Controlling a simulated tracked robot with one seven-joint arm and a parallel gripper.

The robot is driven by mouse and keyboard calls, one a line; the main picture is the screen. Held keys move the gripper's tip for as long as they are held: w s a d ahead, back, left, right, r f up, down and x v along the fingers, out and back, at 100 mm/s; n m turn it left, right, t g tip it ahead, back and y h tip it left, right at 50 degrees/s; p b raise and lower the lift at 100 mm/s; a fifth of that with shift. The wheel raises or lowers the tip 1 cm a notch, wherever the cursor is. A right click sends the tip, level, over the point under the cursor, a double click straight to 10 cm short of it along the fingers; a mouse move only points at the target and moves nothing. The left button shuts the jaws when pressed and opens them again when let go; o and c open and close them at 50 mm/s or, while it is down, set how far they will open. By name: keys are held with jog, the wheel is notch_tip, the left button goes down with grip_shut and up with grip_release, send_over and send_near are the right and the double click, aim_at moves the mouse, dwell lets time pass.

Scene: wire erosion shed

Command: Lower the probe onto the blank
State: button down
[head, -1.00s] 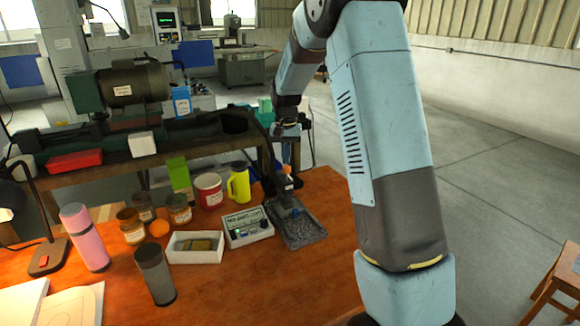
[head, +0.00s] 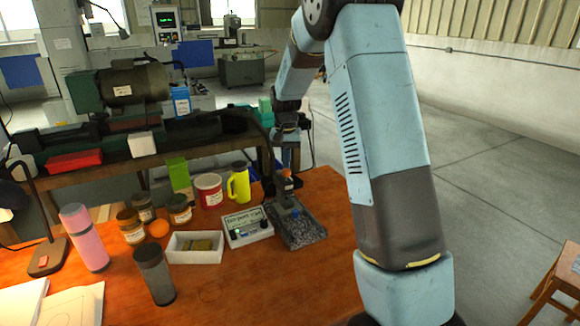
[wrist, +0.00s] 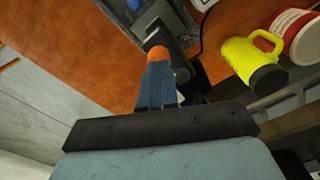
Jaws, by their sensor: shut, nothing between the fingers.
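A dark stand with an orange-tipped part (head: 286,174) rises from the grey speckled plate (head: 312,230) on the table. The orange part (wrist: 158,53) also shows in the wrist view, at the end of a dark arm of the stand; I take this to be the probe's lever. A small blue piece (head: 296,211) is low at the stand, probably the blank; whether the probe touches it is too small to tell. My gripper (wrist: 157,68) is shut and empty, with its fingertips at the orange part; whether they touch it I cannot tell.
A readout box (head: 247,226) and a white tray (head: 195,257) are left of the plate. A yellow mug (head: 239,184), red-and-white tin (head: 208,190), pink bottle (head: 84,238) and grey tumbler (head: 154,275) stand further left.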

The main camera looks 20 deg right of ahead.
jog(key=shift+r, duration=0.1)
notch_tip(320, 180, up, 7)
dwell(0.9)
jog(key=shift+s, duration=0.1)
jog(key=s+d+r+n+t, duration=0.1)
jog(key=s+r, duration=0.5)
jog(key=s, duration=0.4)
jog(key=s+r+n+t, duration=0.1)
jog(key=s+r+t, duration=0.1)
jog(key=s+r, duration=0.55)
jog(key=s+f+n+t, duration=0.1)
jog(key=s+f+t, duration=0.1)
jog(key=s, duration=1.9)
jog(key=shift+s+n+t, duration=0.25)
jog(key=shift+n+t, duration=0.05)
jog(key=shift+n, duration=0.1)
